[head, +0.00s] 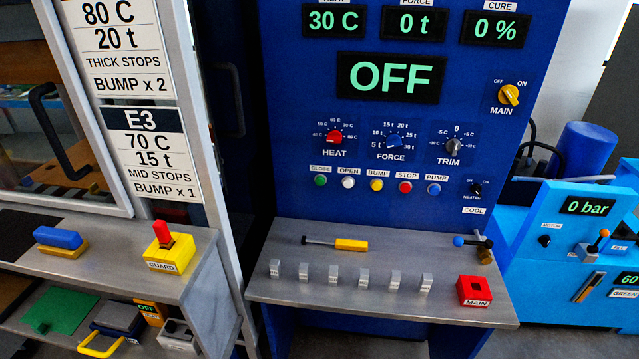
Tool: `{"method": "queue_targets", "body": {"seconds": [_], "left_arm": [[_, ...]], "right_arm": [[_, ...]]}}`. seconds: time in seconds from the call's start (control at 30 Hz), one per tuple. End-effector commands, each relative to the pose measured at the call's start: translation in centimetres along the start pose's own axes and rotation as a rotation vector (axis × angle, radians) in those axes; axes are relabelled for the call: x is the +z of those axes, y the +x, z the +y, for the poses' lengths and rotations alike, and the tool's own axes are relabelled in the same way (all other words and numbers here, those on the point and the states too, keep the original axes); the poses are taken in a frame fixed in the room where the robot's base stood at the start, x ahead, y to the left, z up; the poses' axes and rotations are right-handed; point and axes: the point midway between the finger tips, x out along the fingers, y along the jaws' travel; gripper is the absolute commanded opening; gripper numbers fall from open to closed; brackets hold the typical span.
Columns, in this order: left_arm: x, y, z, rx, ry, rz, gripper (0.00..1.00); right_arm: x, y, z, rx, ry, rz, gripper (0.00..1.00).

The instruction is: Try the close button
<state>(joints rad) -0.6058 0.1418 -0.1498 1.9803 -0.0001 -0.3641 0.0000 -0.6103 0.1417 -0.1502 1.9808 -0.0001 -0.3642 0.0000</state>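The close button is a small green round button (320,180) under a "CLOSE" label, at the left end of a row on the blue control panel (290,120). To its right are the white open button (348,182), yellow bump button (376,184), red stop button (405,187) and blue pump button (433,189). The large display (391,77) reads OFF; the small ones read 30 C, 0 t and 0 %. The yellow main switch (509,95) sits at the panel's right, between OFF and ON marks. Neither gripper shows in the head view.
A grey shelf (380,308) juts out below the panel, bearing a yellow-handled tool (350,244), several grey blocks and a red MAIN block (474,291). At left, a yellow GUARD box (169,253) with a red top stands on another shelf. A light blue machine (570,240) stands at right.

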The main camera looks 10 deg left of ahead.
Motion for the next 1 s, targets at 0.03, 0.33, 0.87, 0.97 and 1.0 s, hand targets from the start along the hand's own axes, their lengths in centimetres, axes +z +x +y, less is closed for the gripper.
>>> {"method": "queue_targets", "body": {"seconds": [0.03,0.33,0.87,0.97,1.0], "left_arm": [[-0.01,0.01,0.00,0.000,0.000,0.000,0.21],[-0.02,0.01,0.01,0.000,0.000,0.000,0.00],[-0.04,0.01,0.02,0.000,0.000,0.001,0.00],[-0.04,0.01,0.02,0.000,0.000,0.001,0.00],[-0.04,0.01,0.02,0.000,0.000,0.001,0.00]], "right_arm": [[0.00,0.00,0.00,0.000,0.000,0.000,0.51],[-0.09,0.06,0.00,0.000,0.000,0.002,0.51],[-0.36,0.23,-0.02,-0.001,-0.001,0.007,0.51],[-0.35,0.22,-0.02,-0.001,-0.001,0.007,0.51],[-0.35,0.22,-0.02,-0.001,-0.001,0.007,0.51]]}}
